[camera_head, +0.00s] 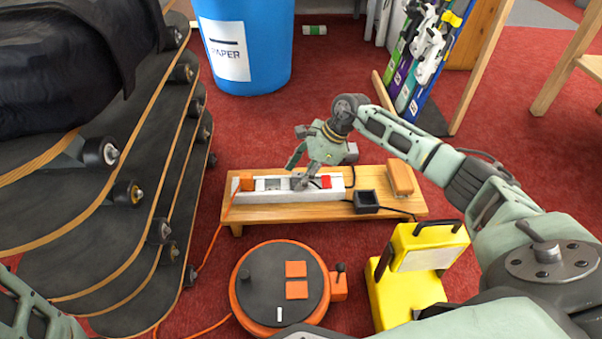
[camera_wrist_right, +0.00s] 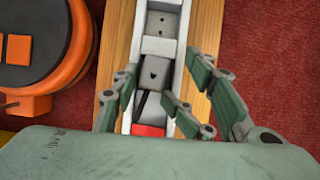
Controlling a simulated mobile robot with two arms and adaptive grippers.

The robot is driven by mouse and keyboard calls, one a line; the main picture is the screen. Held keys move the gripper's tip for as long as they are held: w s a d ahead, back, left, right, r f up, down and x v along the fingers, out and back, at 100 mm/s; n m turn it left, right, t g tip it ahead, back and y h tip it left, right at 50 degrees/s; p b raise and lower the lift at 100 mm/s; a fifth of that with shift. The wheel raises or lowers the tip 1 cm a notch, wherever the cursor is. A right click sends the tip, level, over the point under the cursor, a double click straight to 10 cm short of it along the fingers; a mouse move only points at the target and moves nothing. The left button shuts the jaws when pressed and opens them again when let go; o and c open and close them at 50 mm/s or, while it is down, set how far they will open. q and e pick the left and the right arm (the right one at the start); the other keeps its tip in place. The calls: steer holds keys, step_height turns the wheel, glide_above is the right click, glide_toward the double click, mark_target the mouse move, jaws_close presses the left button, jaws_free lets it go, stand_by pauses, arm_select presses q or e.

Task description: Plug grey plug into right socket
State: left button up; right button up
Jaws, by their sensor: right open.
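A white power strip (camera_head: 335,193) lies on a low wooden bench. It also shows in the right wrist view (camera_wrist_right: 179,75), running up the picture. A grey block (camera_wrist_right: 153,72) that looks like the grey plug sits over the right socket, with a dark cord beside it. I cannot tell how deep it sits. A bare grey socket (camera_wrist_right: 161,22) lies beyond it. My right gripper (camera_head: 304,176) is open over the strip, its fingers on either side of the grey block. In the head view it hides much of that block. My left gripper is out of view; only part of its arm shows.
An orange plug (camera_head: 247,181) is at the strip's left end, a red switch (camera_head: 326,181) right of the gripper. A black box (camera_head: 366,202) and a tan block (camera_head: 400,179) stand to the right. An orange cable reel (camera_head: 258,283) and a yellow object (camera_head: 405,292) are in front.

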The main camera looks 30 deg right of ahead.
steer(key=v, duration=1.2)
steer(key=shift+f, duration=0.1)
